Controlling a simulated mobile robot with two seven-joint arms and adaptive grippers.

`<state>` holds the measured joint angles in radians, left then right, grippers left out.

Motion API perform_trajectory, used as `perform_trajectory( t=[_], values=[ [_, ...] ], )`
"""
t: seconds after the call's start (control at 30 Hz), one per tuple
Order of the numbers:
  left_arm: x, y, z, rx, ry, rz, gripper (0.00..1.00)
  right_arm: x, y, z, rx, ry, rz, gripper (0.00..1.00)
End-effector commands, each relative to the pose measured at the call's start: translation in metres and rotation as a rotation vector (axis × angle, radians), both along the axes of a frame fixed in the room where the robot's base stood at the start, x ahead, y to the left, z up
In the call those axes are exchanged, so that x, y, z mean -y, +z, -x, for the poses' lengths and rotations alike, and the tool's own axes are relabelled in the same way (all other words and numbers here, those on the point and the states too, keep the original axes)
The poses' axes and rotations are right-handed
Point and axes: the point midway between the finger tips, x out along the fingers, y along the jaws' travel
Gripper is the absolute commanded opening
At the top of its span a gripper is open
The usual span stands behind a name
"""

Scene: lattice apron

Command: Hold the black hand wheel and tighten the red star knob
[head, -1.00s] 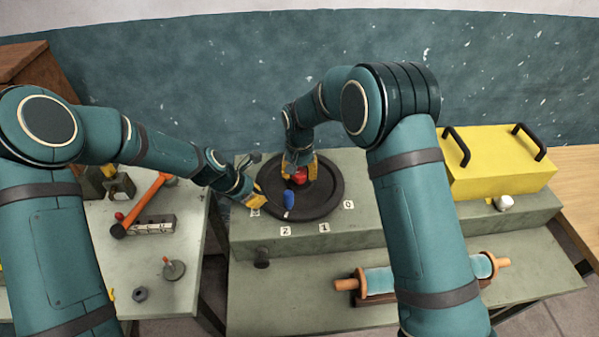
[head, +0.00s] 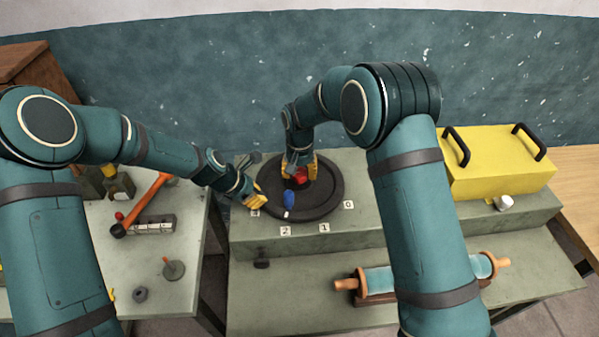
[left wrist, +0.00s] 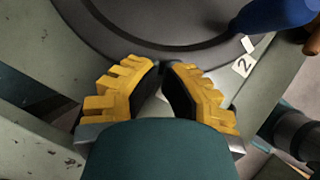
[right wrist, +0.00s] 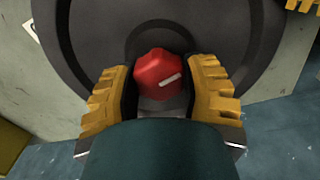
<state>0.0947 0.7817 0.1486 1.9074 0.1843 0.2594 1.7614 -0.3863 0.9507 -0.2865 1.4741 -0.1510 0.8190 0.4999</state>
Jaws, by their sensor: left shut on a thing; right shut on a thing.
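The black hand wheel (head: 330,202) lies flat on the grey-green bench, with a blue handle (head: 289,199) standing on its near side. The red star knob (head: 300,177) sits at the wheel's middle; its white line shows in the right wrist view (right wrist: 171,79). My left gripper (head: 258,199) is shut on the wheel's rim at its left side; in the left wrist view the rim (left wrist: 140,42) runs up to the fingers. My right gripper (head: 300,170) comes from above and is shut on the red knob, with one yellow finger on each side of it.
Number plates, among them a 2 (head: 285,231) and a 1 (head: 324,228), lie around the wheel. A yellow box (head: 500,170) with black handles stands at the right. A blue roller (head: 380,280) lies on the lower ledge. A hammer (head: 145,205) lies on the left table.

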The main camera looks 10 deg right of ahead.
Motion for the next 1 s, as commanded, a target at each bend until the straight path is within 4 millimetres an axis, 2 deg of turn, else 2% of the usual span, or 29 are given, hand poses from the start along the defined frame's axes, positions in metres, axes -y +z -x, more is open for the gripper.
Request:
perform_trajectory(
  t=[0.27, 0.3, 0.37, 0.4, 0.77, 0.87, 1.0],
  values=[
    [0.003, 0.0, 0.001, -0.002, -0.005, 0.003, 0.0, -0.002, 0.002, -0.003, 0.011, 0.001, -0.004, 0.12],
    [0.003, 0.0, 0.001, -0.002, -0.005, 0.003, 0.0, -0.002, 0.002, -0.003, 0.011, 0.001, -0.004, 0.53],
    [0.003, 0.0, 0.001, -0.001, -0.005, 0.003, 0.0, -0.002, 0.002, -0.003, 0.01, 0.001, -0.003, 0.74],
    [0.003, 0.0, 0.001, -0.001, -0.005, 0.003, 0.0, -0.001, 0.002, -0.002, 0.009, 0.001, -0.003, 0.82],
    [0.002, 0.0, 0.0, 0.0, -0.003, 0.002, 0.0, 0.0, 0.004, -0.001, 0.004, 0.0, -0.001, 0.82],
    [0.002, 0.0, 0.0, 0.001, -0.002, 0.002, 0.0, -0.001, 0.014, -0.002, 0.006, 0.0, -0.002, 0.82],
    [0.002, 0.0, 0.0, 0.001, -0.002, 0.002, 0.0, -0.001, 0.039, -0.002, 0.01, 0.0, -0.002, 0.82]
  ],
)
